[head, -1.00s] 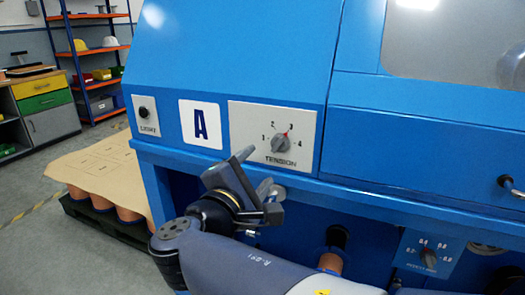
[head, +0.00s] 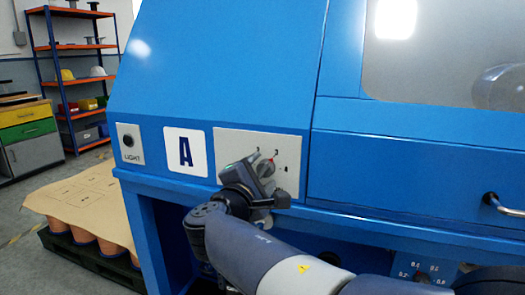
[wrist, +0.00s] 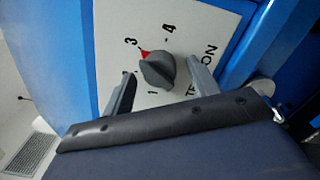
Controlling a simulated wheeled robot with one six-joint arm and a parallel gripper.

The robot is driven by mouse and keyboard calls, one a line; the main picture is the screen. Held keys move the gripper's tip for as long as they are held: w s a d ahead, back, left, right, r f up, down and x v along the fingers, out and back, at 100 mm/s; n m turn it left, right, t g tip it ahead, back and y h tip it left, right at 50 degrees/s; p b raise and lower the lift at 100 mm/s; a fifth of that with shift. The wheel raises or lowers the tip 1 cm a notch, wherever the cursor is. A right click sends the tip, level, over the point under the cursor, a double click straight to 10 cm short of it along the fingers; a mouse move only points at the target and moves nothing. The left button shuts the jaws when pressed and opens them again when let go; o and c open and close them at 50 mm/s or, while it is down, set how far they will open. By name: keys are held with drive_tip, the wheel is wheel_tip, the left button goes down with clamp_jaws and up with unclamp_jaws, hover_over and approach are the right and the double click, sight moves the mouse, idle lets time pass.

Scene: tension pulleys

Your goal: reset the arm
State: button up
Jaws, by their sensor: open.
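My gripper (head: 262,178) is up at the white TENSION panel (head: 230,141) on the blue machine, and partly hides the panel's lettering and dial. In the wrist view my gripper (wrist: 161,70) is open, with one grey finger on each side of the grey tension knob (wrist: 158,71). Gaps show between the fingers and the knob in this view; I cannot tell their depth relative to it. The knob's red pointer is toward the 3. The knob also shows in the head view (head: 266,168), partly covered by my gripper.
A door handle (head: 503,204) sticks out at right. A covered pallet (head: 85,195) stands on the floor at left, in front of orange shelves (head: 75,47).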

drive_tip(key=shift+s, duration=0.15)
drive_tip(key=p+v, duration=0.2)
drive_tip(key=v, duration=0.9)
drive_tip(key=b+x, duration=0.2)
drive_tip(key=x, duration=0.9)
drive_tip(key=shift+w+d+f, duration=0.1)
drive_tip(key=shift+w+d, duration=0.05)
drive_tip(key=shift+w, duration=0.1)
drive_tip(key=shift+r+n+p, duration=0.35)
drive_tip(key=shift+n+p, duration=0.05)
drive_tip(key=shift+p, duration=0.35)
drive_tip(key=shift+s+n+p, duration=0.15)
drive_tip(key=shift+n+p, duration=0.15)
drive_tip(key=shift+p, duration=0.15)
drive_tip(key=n+p, duration=0.5)
drive_tip(key=p, duration=0.2)
drive_tip(key=shift+n, duration=0.3)
drive_tip(key=n+p, duration=0.4)
drive_tip(key=p, duration=0.2)
drive_tip(key=shift+n, duration=0.4)
drive_tip(key=v, duration=0.9)
drive_tip(key=shift+f, duration=0.25)
